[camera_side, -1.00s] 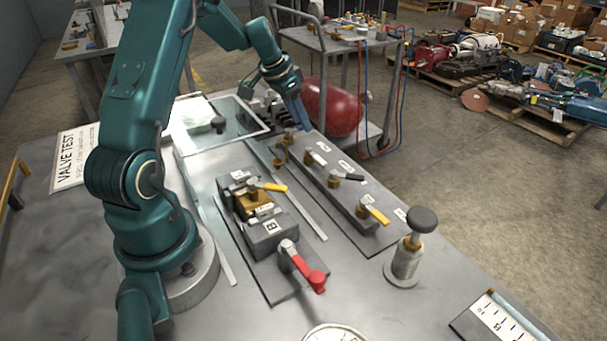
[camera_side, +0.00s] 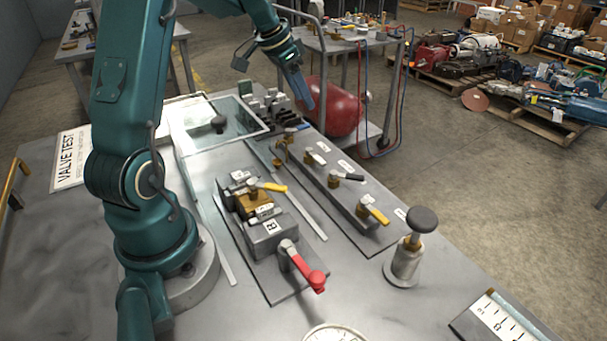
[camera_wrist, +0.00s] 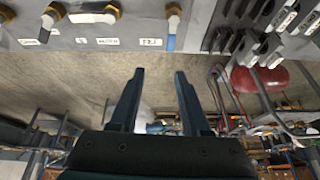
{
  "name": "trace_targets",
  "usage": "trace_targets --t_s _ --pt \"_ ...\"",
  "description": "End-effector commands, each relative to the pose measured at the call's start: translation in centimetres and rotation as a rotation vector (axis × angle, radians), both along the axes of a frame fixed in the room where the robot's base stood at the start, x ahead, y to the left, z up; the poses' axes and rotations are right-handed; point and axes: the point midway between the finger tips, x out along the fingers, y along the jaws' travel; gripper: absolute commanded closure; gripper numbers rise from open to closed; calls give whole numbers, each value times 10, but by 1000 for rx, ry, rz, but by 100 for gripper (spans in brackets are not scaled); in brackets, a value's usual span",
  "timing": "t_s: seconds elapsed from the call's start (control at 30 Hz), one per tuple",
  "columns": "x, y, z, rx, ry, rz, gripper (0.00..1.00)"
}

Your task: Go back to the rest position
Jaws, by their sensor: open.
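My gripper (camera_side: 298,92) is in the air near the back of the bench, above the grey rack of slotted blocks (camera_side: 272,108) and in front of the red tank. In the wrist view its two fingers (camera_wrist: 160,95) stand apart with nothing between them. The bench (camera_side: 75,235) carries a clamp fixture (camera_side: 268,236) holding a brass valve with a yellow lever (camera_side: 270,186). A red-handled lever (camera_side: 310,274) is at the fixture's front. A row of small valves (camera_side: 336,180) stands on a plate to the right.
A glass-topped tray (camera_side: 185,140) lies behind the fixture. A black-knobbed post (camera_side: 408,255) stands at the right. A red tank (camera_side: 335,108) sits on a cart (camera_side: 345,48) behind the bench. A VALVE TEST sign (camera_side: 72,158) is at the left. The air above the fixture is clear.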

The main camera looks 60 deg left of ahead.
Motion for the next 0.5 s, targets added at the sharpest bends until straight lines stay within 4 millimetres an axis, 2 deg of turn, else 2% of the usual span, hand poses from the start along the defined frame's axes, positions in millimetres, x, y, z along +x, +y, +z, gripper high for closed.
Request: trace_targets --t_s 0.1,0.23,0.37,0.5 --pt "8 -43 36 60 -56 -112 53" --pt "-4 -98 67 99 -96 -205 53" --pt "-29 -147 85 109 -124 -256 53" --pt "-68 -189 92 101 -144 -279 53"
